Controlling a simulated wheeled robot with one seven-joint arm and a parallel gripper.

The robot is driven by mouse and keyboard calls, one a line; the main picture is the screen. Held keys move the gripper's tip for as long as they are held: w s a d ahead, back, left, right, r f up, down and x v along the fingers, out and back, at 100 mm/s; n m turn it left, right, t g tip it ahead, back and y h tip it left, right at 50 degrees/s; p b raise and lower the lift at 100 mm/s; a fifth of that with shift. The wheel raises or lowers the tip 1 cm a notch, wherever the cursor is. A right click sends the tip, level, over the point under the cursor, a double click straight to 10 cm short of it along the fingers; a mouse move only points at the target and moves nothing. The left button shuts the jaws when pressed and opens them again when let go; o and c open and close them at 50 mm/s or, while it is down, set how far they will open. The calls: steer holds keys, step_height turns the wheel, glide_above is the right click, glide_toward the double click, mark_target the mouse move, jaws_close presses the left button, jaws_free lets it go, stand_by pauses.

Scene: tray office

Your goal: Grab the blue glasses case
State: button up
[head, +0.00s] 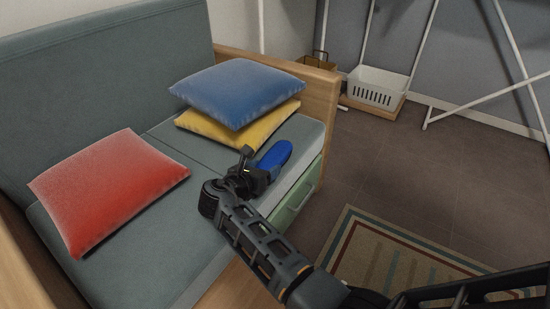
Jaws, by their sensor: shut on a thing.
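The blue glasses case (275,155) is a rounded, bright blue oblong over the right part of the sofa seat, near its front edge. My gripper (262,171) is at the case's lower left end and is shut on it. The fingers and that end of the case overlap, so the exact grip is partly hidden. I cannot tell whether the case touches the seat or is held just above it.
The grey sofa (170,262) holds a red cushion (110,188) at left and a blue cushion (238,92) on a yellow cushion (200,125) behind the case. A white basket (377,88) stands at the back. A striped rug (385,250) lies on open floor at right.

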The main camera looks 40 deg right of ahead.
steer(key=shift+c, duration=0.7)
